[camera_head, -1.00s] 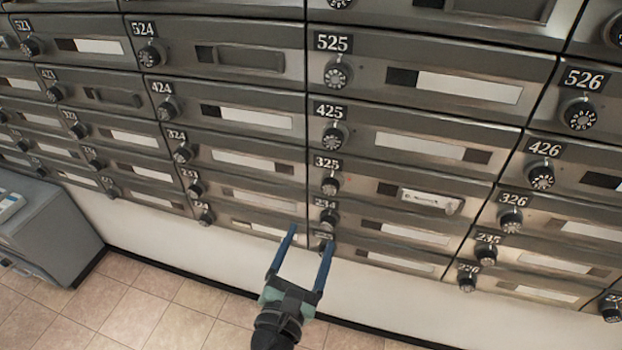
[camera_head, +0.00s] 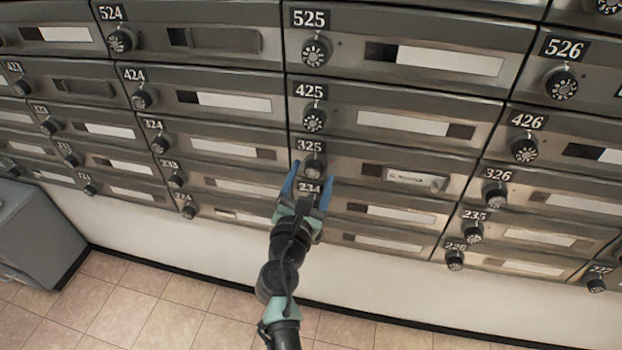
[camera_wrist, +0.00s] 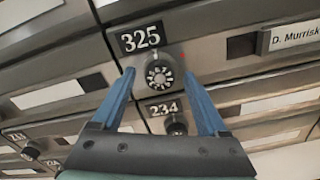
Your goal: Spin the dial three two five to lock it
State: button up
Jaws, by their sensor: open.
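The dial of mailbox 325 (camera_head: 313,167) is a round dark knob with a pale marked face, just below the 325 plate (camera_head: 310,148). In the wrist view the dial (camera_wrist: 160,75) sits ahead of and between my gripper's fingertips. My gripper (camera_head: 310,170) is open, with one blue finger on each side of the dial in the picture. I cannot tell whether the fingers touch it. In the wrist view my gripper (camera_wrist: 160,78) holds nothing. A small red mark shows on the door just right of the dial.
Dial 425 (camera_head: 314,118) is above and the 234 plate (camera_wrist: 163,108) is close below, its dial hidden in the head view. A name slot (camera_wrist: 295,34) is right of dial 325. A grey cabinet (camera_head: 35,235) stands at the left; the tiled floor (camera_head: 130,300) is clear.

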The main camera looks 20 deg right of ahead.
grip_shut()
dwell(0.4)
jog(key=shift+m, duration=0.4)
